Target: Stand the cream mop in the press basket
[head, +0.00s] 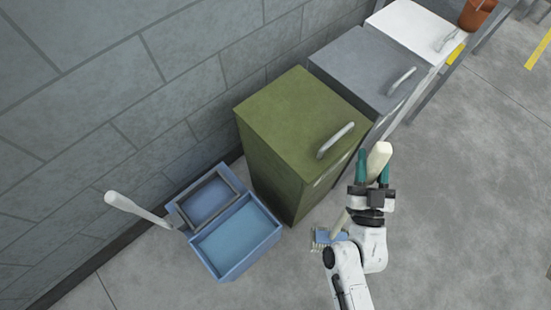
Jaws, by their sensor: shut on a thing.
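The cream mop's handle (378,158) stands between the teal fingers of my gripper (373,168), which is shut on it near its top. The handle runs down behind my gripper to a blue head with a pale fringe (322,239), low by the floor. I cannot tell if the fringe touches the floor. The blue bucket stands to the left, apart from the mop. Its rear part, with a dark grey frame, looks like the press basket (209,197); no mop is in it. A pale lever (137,209) sticks out to its left.
The bucket's front compartment (238,240) holds a flat blue surface. A green cabinet (298,118) with a handle stands between the bucket and my gripper's side, against the block wall. Grey (362,68) and white (415,30) cabinets follow. Floor in front is clear.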

